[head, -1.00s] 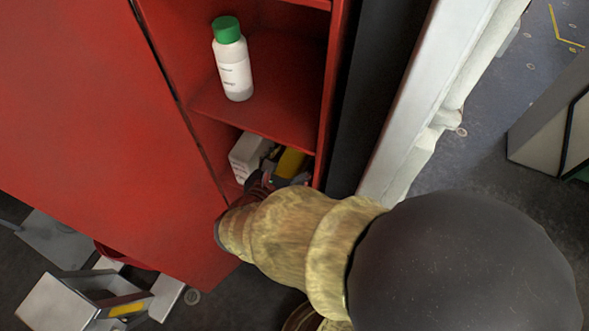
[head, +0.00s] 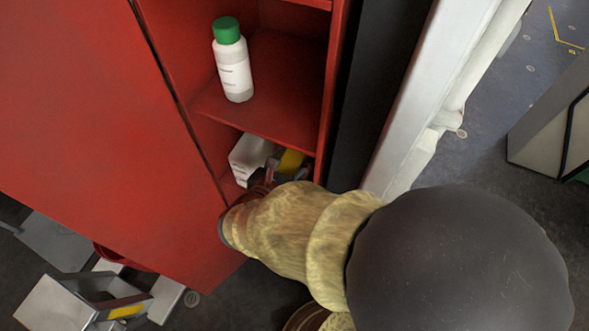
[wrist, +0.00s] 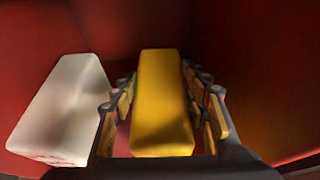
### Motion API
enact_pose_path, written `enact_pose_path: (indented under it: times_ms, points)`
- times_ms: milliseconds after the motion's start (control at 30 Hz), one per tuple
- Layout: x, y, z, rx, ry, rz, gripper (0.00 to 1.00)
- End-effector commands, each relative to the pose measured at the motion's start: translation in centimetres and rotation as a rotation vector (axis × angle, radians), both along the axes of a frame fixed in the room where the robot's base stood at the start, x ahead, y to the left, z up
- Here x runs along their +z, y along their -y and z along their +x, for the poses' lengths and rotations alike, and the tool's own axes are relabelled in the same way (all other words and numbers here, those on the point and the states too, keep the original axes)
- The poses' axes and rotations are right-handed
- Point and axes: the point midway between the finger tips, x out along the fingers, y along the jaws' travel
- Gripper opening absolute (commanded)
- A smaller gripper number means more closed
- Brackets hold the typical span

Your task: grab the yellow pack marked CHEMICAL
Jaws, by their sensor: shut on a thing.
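The yellow pack (wrist: 161,105) stands between the two fingers of my gripper (wrist: 163,112) in the wrist view, inside a red compartment. My gripper is shut on it, with fingers on its left and right sides. In the head view a small part of the yellow pack (head: 292,161) shows in the lower compartment of the red cabinet, and my arm hides most of my gripper (head: 279,172). No CHEMICAL marking is readable on the faces I see.
A white box (wrist: 62,108) stands close to the left of my gripper; it also shows in the head view (head: 249,155). A white bottle with a green cap (head: 232,62) stands on the shelf above. The red cabinet (head: 80,110) walls enclose the compartment.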

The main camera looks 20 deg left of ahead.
Motion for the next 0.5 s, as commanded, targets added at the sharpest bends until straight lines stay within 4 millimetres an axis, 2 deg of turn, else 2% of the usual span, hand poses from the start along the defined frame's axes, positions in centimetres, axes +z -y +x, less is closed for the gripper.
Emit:
enact_pose_path:
  times_ms: [500]
  points:
    - [-0.01, 0.00, 0.00, 0.000, 0.000, 0.000, 0.03]
